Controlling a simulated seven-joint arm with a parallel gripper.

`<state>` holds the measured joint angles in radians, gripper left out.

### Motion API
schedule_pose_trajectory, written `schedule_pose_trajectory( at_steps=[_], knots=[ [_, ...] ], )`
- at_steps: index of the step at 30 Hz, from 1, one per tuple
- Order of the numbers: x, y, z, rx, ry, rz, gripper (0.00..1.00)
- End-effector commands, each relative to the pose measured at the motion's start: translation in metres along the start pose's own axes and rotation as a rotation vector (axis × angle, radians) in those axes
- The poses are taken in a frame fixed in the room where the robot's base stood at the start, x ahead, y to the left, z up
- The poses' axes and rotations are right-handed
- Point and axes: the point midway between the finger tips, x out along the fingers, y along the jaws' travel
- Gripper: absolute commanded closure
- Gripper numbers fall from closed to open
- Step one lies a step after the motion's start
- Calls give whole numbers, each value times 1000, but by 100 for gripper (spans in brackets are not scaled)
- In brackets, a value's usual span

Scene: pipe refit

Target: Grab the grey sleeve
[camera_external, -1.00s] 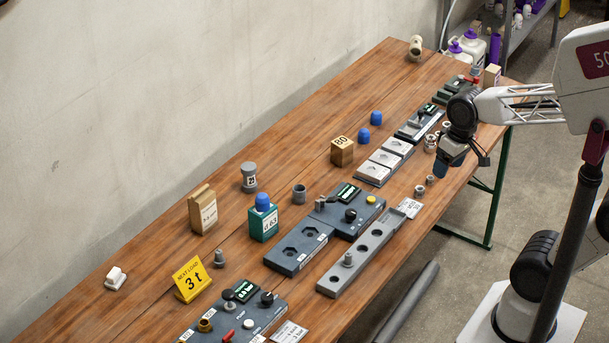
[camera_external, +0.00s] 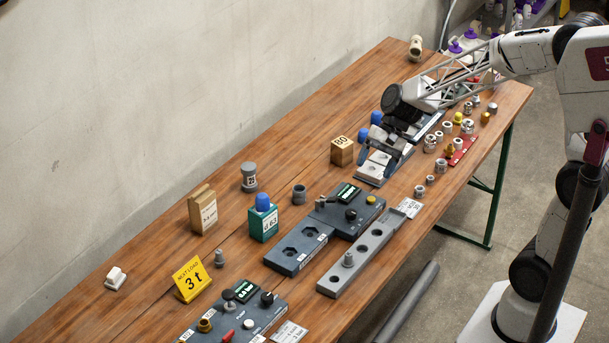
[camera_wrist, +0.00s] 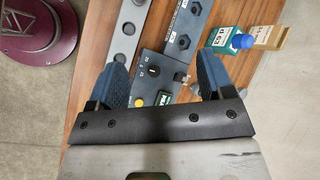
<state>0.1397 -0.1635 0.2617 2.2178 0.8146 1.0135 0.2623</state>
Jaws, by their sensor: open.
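A short grey sleeve (camera_external: 299,194) with a dark open top stands upright on the table, beside the dark control box with a screen (camera_external: 345,210). My gripper (camera_external: 376,152) is open and empty in the external view.
A green block with a blue cap (camera_external: 264,220), a wooden block (camera_external: 202,210) and a grey spool-like piece (camera_external: 249,177) stand near the sleeve. A wooden 80 block (camera_external: 342,151) is close to my gripper. A grey rail (camera_external: 335,277) lies in front of the box.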

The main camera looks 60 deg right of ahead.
Motion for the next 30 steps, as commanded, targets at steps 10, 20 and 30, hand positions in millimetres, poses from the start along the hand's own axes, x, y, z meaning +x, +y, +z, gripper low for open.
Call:
schedule_pose_trajectory(
  at_steps=[10,20,30],
  knots=[
    [36,-34,-76,297,-110,-150,26],
    [71,-53,-156,580,-206,-298,26],
    [108,-57,-245,863,-293,-452,26]
  ],
)
